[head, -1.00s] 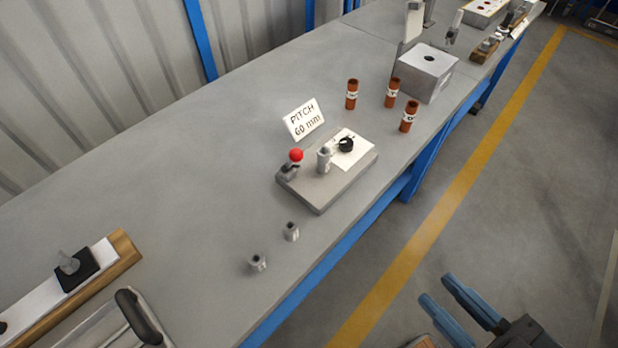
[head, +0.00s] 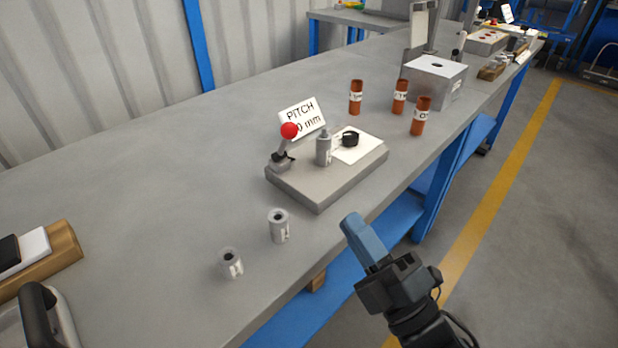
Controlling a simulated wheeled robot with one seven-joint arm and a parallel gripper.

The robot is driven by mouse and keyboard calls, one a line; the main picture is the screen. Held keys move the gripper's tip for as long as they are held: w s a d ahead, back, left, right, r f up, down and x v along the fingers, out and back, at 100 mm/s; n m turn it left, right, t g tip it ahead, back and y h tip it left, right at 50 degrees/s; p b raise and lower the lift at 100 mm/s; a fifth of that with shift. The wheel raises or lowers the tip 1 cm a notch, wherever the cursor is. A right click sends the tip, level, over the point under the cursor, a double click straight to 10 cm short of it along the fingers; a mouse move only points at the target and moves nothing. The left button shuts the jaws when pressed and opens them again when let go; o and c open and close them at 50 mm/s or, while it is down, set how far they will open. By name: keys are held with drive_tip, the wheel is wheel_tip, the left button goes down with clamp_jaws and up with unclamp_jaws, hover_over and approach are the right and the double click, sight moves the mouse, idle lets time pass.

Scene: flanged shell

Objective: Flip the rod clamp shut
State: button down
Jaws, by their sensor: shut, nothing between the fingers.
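The rod clamp (head: 280,163) sits at the left end of a flat grey base block on the bench. Its lever stands up, tilted a little to the right, with a red ball knob (head: 289,130) on top. A grey cylinder (head: 324,148) stands on the same block beside the clamp. My gripper (head: 351,222) is shut and empty, with its blue fingers together. In the picture it is below and right of the block, by the bench's front edge, apart from the clamp.
A black ring (head: 350,138) lies on a white sheet on the block. A pitch sign (head: 303,116) stands behind. Two loose grey cylinders stand front left, one of them nearer the block (head: 278,226). Three brown tubes (head: 420,116) and a grey box (head: 434,80) stand to the right.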

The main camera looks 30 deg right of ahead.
sight(294, 136)
drive_tip(key=shift+w+f+n, duration=0.2)
drive_tip(key=shift+w+n, duration=0.3)
drive_tip(key=shift+w, duration=0.05)
drive_tip(key=p+x, duration=0.1)
drive_tip(key=x, duration=1.3)
drive_tip(key=shift+s+r+p, duration=0.1)
drive_tip(key=shift+r+p, duration=0.05)
drive_tip(key=shift+p, duration=0.2)
drive_tip(key=shift+r+p, duration=0.25)
drive_tip(key=shift+p, duration=0.3)
